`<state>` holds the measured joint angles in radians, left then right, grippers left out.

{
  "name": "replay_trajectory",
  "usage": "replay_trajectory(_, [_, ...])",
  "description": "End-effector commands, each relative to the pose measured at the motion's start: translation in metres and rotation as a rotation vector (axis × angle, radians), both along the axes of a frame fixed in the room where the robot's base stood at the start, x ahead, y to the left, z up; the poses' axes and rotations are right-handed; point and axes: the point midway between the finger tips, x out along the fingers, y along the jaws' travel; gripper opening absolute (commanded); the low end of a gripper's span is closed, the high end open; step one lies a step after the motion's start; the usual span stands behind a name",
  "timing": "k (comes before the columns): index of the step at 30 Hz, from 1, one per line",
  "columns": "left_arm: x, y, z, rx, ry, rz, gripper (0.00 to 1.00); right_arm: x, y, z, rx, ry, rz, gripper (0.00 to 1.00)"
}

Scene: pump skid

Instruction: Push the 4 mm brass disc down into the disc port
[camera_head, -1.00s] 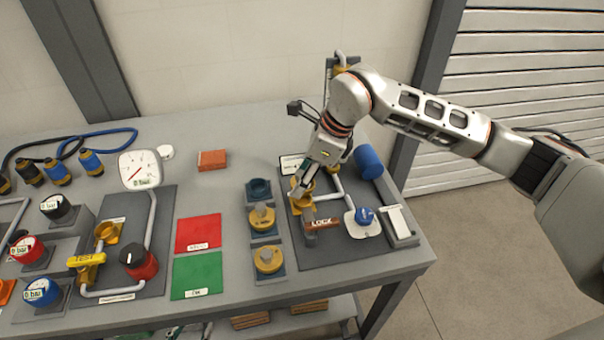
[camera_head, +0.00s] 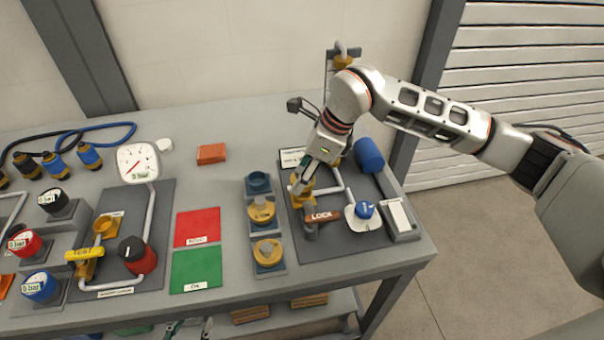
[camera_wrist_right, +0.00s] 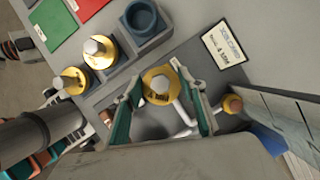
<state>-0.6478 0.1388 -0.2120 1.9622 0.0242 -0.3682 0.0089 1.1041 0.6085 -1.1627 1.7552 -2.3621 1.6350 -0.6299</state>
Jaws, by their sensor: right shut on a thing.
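The 4 mm brass disc (camera_wrist_right: 158,86), a yellow ring with a pale knob, lies between the teal fingers of my right gripper (camera_wrist_right: 163,108) in the right wrist view. The gripper is shut on it. In the head view my right gripper (camera_head: 299,190) points down over the yellow disc port (camera_head: 307,196) on the right-hand panel. The gripper hides most of the disc there, and I cannot tell how deep the disc sits. My left gripper (camera_head: 192,328) shows only as two separated fingertips at the bottom edge, below the table front, open and empty.
A rack left of the port has an empty holder (camera_head: 258,184) and two other brass discs (camera_head: 262,211) (camera_head: 268,253). A brown LOCK handle (camera_head: 322,216) stands just in front of the port.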

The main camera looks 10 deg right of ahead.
Motion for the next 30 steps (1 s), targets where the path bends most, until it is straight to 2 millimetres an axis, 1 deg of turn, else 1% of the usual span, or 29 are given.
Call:
replay_trajectory(14, [-0.0006, 0.0005, -0.0024, 0.001, 0.002, 0.000, 0.40, -0.0003, 0.0003, -0.0003, 0.000, 0.000, 0.000, 0.15])
replay_trajectory(30, [-0.0012, 0.0004, -0.0092, 0.000, 0.003, 0.000, 0.40, -0.0002, 0.0001, -0.0092, 0.000, 0.000, 0.000, 0.15])
